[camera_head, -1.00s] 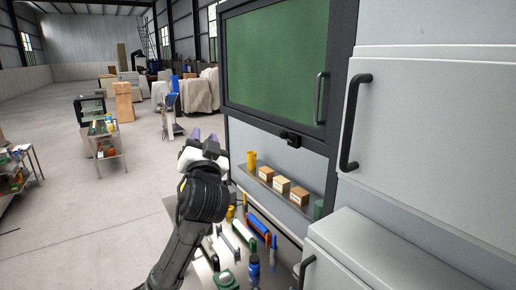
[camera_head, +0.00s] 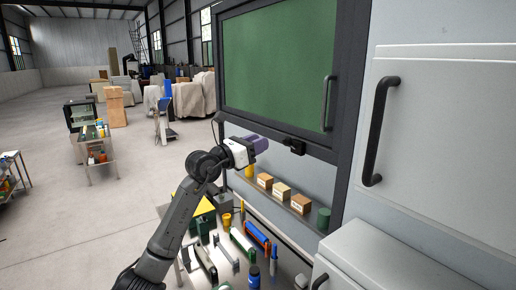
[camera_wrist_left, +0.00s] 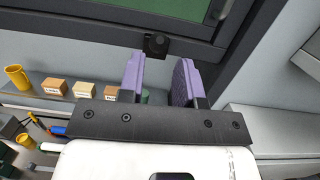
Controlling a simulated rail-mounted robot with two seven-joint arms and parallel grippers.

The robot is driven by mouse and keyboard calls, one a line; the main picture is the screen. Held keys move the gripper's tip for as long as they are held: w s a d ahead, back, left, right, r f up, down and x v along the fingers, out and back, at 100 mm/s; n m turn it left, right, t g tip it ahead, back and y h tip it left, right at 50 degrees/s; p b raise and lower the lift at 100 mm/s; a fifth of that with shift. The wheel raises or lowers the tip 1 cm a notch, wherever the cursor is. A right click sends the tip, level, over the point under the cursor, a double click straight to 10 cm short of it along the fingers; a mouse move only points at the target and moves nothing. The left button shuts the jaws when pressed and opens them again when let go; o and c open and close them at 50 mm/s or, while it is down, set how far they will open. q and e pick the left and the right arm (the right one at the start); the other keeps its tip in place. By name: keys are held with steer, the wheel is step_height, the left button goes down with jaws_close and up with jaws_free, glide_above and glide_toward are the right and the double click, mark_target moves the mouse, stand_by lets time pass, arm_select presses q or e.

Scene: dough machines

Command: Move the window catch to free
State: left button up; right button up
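The window catch (camera_head: 295,147) is a small black block on the dark lower frame of the green window (camera_head: 276,62). It also shows in the left wrist view (camera_wrist_left: 156,45), just beyond the fingertips and nearer the left finger. My left gripper (camera_head: 262,143) points right toward the catch, with its fingertips a little left of it in the head view. In the left wrist view its two purple fingers (camera_wrist_left: 161,62) stand apart with nothing between them. The catch's exact setting is too small to tell. My right gripper is not in view.
Below the window a shelf (camera_head: 248,183) holds small boxes (camera_head: 282,190), a yellow mug and a green cylinder (camera_head: 323,218). Tools and bottles crowd the bench underneath. A grey cabinet with a black handle (camera_head: 377,130) stands at the right. Open floor lies left.

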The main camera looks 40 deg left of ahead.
mark_target(284, 139)
arm_select(q)
steer(key=shift+g+h, duration=0.3)
steer(key=shift+g, duration=0.2)
steer(key=shift+f+p+x, duration=0.2)
steer(key=shift+p+x, duration=0.2)
steer(key=shift+x, duration=0.35)
steer(key=shift+f+p+x, duration=0.15)
steer(key=shift+p+x, duration=0.2)
steer(key=shift+x, duration=0.4)
steer(key=shift+f+p+x, duration=0.2)
steer(key=shift+p+x, duration=0.2)
steer(key=shift+x, duration=0.4)
steer(key=shift+p+x, duration=0.4)
steer(key=shift+x, duration=0.85)
steer(key=shift+w+d, duration=0.25)
steer(key=shift+w, duration=0.45)
steer(key=shift+m, duration=0.3)
steer(key=shift+w+p, duration=0.25)
steer(key=shift+p, duration=0.15)
